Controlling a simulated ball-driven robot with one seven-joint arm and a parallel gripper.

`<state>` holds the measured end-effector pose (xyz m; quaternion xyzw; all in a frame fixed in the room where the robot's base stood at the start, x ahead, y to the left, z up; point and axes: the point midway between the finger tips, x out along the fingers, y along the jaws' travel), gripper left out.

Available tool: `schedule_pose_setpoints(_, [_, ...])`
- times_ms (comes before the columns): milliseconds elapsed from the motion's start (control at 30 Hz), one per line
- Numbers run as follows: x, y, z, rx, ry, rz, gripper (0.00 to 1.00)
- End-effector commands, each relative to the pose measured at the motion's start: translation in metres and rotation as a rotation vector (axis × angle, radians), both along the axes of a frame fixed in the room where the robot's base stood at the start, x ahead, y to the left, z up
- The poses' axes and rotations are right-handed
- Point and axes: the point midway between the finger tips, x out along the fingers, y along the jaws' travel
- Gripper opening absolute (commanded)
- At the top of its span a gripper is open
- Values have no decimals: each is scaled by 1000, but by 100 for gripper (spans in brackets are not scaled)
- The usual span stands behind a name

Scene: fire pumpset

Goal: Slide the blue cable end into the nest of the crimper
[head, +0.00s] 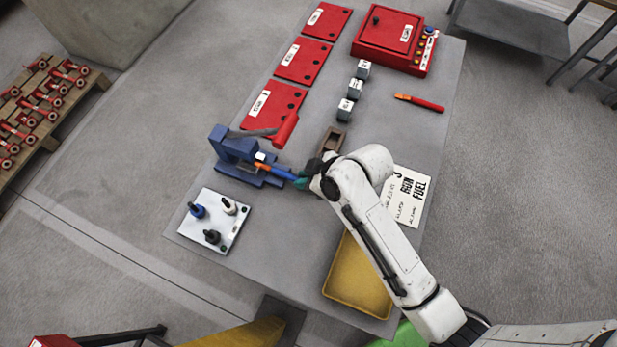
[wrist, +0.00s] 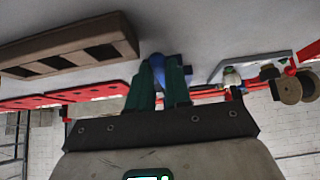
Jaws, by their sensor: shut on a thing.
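The blue crimper (head: 236,150) stands on the grey table at the left, with a long lever ending in a red grip (head: 285,131). My gripper (head: 301,181) has teal fingers and is just right of the crimper. It is shut on the blue cable (head: 280,172), whose orange tip (head: 262,166) points left at the crimper's jaw area. The tip overlaps the crimper in the head view; I cannot tell whether it is inside the nest. In the wrist view the blue cable (wrist: 157,65) shows between the fingers of my gripper (wrist: 159,82); the nest is not discernible there.
A white plate (head: 207,240) with blue, white and black posts lies front left. A brown box (head: 333,138) with compartments is behind my gripper. Red plates (head: 272,108), grey labelled blocks (head: 346,109), a red panel (head: 393,40) and a yellow tray (head: 356,288) also occupy the table.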

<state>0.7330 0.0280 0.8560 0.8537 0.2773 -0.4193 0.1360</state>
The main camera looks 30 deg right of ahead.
Motion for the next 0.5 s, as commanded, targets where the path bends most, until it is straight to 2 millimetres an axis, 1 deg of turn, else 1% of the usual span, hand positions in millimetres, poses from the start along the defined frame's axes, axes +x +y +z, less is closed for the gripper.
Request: schedule_pose_setpoints(500, [12,9,0,0,0,1,0])
